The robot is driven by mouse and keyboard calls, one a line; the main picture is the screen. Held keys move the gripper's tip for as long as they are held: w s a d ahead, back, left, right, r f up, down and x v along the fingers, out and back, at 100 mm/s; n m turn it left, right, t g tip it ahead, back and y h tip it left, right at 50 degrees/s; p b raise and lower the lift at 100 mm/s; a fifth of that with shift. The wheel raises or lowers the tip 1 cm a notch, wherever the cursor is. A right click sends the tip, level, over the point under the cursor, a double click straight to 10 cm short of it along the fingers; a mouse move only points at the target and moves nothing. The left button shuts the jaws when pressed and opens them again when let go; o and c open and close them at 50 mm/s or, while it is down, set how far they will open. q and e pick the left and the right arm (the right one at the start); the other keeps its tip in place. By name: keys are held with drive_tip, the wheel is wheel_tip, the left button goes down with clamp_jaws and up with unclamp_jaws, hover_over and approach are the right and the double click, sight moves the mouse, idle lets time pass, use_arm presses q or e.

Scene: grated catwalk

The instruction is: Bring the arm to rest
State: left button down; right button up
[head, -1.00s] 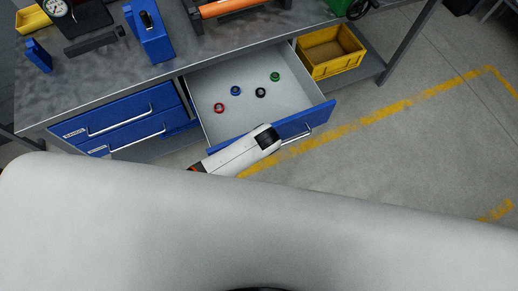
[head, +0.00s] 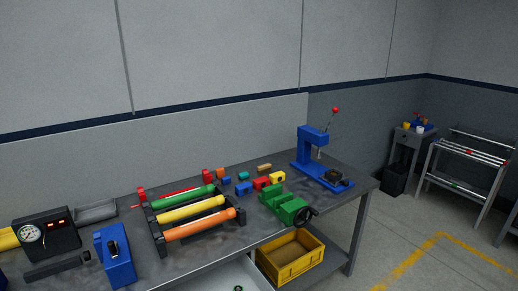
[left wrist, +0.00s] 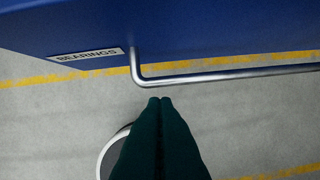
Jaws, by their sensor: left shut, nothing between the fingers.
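My left gripper (left wrist: 160,101) shows in the left wrist view with its two dark fingers shut together and nothing between them. It is just off the metal handle (left wrist: 235,74) of a blue drawer front (left wrist: 220,28), which bears a BEARINGS label (left wrist: 86,56). The fingertips appear apart from the handle. In the head view neither gripper shows. The light grey inside of the open drawer (head: 218,278) shows at the bottom edge, with part of a green ring (head: 238,288) in it.
The workbench (head: 205,262) carries a rack with coloured rollers (head: 190,212), a green vise (head: 287,208), a blue press (head: 312,150), a gauge box (head: 45,235) and small blocks. A yellow bin (head: 290,257) sits below. Open floor (head: 400,240) lies right of the bench.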

use_arm(q)
drive_tip(key=s+a+f+m+g+h+b, duration=0.1)
drive_tip(key=s+a+f+m+b, duration=0.15)
drive_tip(key=s+f, duration=0.7)
drive_tip(key=s+a+f+m+b, duration=0.2)
drive_tip(key=s+a+f+b, duration=0.2)
drive_tip(key=s+f, duration=0.55)
drive_tip(key=s+a+f+m+b, duration=0.1)
drive_tip(key=s+a+f+b, duration=0.1)
drive_tip(key=s+f, duration=0.4)
drive_tip(key=s+a+f+m+b, duration=0.2)
drive_tip(key=s+f, duration=0.4)
drive_tip(key=s, duration=0.3)
drive_tip(key=shift+s+a+f+g+h+b, duration=0.3)
drive_tip(key=shift+a+b, duration=0.2)
drive_tip(key=shift+a, duration=0.5)
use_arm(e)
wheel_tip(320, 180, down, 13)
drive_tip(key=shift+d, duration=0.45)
